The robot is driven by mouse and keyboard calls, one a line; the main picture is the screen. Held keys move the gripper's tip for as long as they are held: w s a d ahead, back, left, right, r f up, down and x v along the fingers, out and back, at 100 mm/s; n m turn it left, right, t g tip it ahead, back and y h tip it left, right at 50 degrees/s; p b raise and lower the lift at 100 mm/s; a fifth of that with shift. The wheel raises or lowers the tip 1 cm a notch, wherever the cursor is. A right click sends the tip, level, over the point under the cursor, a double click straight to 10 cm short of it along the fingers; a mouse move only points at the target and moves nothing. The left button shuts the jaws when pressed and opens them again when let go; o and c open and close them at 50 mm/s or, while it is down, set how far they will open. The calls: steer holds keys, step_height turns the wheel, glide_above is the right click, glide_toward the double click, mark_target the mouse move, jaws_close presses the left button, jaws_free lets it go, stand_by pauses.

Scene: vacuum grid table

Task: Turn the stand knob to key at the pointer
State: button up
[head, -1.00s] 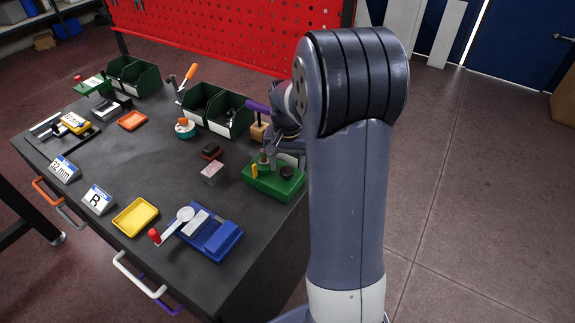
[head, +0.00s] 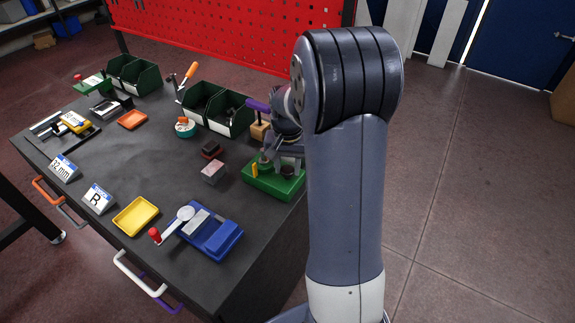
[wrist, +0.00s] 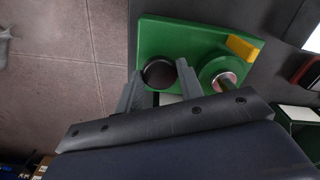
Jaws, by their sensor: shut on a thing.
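The green stand (head: 262,184) sits at the right edge of the table, and it also shows in the wrist view (wrist: 160,35). On it are a black round knob (wrist: 158,74), a green disc (wrist: 210,68) with a metal post, and a yellow pointer (wrist: 243,47) beside the disc. My gripper (wrist: 160,67) reaches down over the stand and is shut on the black knob, one finger on each side. In the head view the gripper (head: 288,168) mostly covers the knob. No key mark can be read in either view.
A purple-topped clamp on a wooden block (head: 260,131) stands just behind the stand. Green bins (head: 228,128) are farther back. A dark red-based block (head: 211,149) and a grey-pink block (head: 213,171) lie to the left. A blue fixture (head: 222,241) is in front.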

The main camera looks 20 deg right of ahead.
mark_target(288, 169)
steer(key=shift+m, duration=0.3)
steer(key=m, duration=1.3)
steer(key=shift+b, duration=0.4)
stand_by(0.4)
steer(key=o, duration=1)
step_height(288, 169, up, 11)
steer(key=shift+b, duration=0.3)
